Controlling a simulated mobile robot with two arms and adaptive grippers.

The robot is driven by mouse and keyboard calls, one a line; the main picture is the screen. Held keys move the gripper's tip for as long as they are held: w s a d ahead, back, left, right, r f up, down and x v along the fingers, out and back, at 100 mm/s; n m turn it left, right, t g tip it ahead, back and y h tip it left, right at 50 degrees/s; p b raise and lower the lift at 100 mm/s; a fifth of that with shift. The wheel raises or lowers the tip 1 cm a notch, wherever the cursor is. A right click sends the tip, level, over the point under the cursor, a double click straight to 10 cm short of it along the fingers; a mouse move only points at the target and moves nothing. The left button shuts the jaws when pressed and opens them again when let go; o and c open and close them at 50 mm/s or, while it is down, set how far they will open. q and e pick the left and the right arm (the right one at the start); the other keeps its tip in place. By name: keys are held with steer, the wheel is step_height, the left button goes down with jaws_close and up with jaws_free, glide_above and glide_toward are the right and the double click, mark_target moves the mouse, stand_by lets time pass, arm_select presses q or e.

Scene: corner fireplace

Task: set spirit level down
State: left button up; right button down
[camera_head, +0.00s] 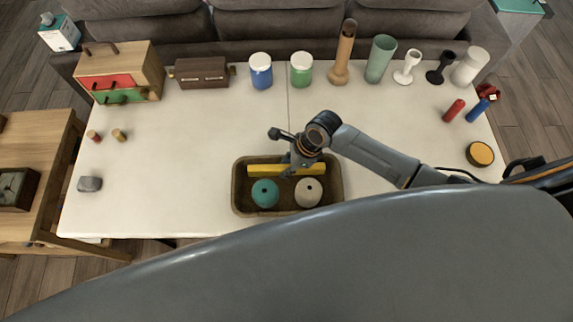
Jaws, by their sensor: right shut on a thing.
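The yellow spirit level (262,170) lies lengthwise across the back part of a brown tray (238,203) on the white table. My right gripper (292,165) is over the tray and shut on the level near its middle, partly hiding it. I cannot tell whether the level touches the tray floor. A teal round object (265,194) and a cream round object (308,192) sit in the tray in front of the level. My left gripper is not in view.
Blue-banded (261,72) and green-banded (301,70) jars, vases and candle holders line the table's back. A small drawer chest (118,72) stands back left. A yellow-topped disc (480,154) lies right. The table left of the tray is mostly clear.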

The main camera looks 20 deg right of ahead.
steer(key=shift+f, duration=0.25)
steer(key=shift+f, duration=0.35)
steer(key=c, duration=1.5)
jaws_free()
steer(key=shift+r, duration=0.2)
steer(key=v, duration=1.2)
steer(key=shift+r, duration=0.4)
